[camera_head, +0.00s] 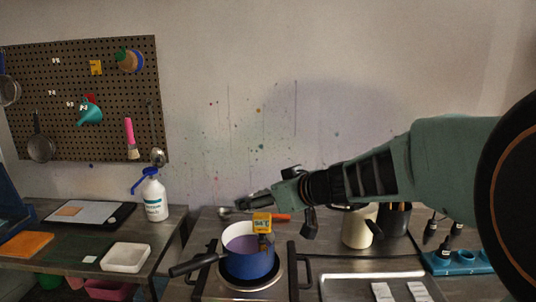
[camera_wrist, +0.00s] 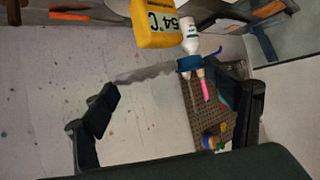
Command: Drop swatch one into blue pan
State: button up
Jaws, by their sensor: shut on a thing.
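The blue pan (camera_head: 250,265) stands on a hob, with purple liquid inside and its dark handle pointing left. My gripper (camera_head: 246,202) is above the pan in the head view, pointing left and apart from it. In the wrist view its two dark fingers (camera_wrist: 170,108) show, with a thin, ragged grey strip (camera_wrist: 150,75) between them. The strip looks like a swatch seen edge-on; its number cannot be read. The gripper is shut on it. A yellow thermometer (camera_head: 262,222) is at the pan's rim, and it also shows in the wrist view (camera_wrist: 158,22).
A white bottle (camera_head: 153,196), white tray (camera_head: 125,256) and orange cloth (camera_head: 26,244) are on the left bench. A cream pot (camera_head: 358,228) and dark container (camera_head: 395,220) stand right of the pan. A pegboard (camera_head: 85,100) with tools hangs on the wall.

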jog(key=o, duration=1)
